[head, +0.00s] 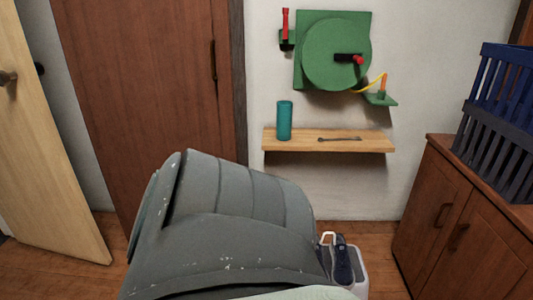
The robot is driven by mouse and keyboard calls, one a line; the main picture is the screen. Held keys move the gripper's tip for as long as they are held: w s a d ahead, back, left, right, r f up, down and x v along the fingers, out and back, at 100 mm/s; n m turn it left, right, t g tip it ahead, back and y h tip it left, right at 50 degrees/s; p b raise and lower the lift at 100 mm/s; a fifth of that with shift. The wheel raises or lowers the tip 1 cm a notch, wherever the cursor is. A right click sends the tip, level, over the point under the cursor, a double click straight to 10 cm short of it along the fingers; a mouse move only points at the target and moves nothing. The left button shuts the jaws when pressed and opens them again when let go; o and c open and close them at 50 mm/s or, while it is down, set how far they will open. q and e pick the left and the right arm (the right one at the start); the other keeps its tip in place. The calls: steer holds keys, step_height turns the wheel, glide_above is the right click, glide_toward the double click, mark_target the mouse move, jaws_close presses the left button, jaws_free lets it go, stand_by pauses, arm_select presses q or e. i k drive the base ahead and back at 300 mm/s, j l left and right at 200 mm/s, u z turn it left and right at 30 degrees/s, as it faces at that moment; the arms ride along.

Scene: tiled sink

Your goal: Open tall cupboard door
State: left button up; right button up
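The tall cupboard door (140,85) is a large reddish-brown wood panel at the left of the head view. It looks closed against its dark frame at the right edge. A slim dark vertical handle (213,60) is on its right side, at upper height. The lower right of the door is hidden behind a large grey shape. I see neither of my grippers in the head view, and nothing touches the handle.
A large grey, ribbed, scuffed shape (225,215) fills the lower middle. A pale wood door (45,140) stands ajar at left. A wall shelf (370,143) holds a teal cylinder (284,120). A low brown cabinet (432,215) with a blue crate (490,130) is at right.

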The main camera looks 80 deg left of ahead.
mark_target(152, 80)
steer(key=u, duration=3.6)
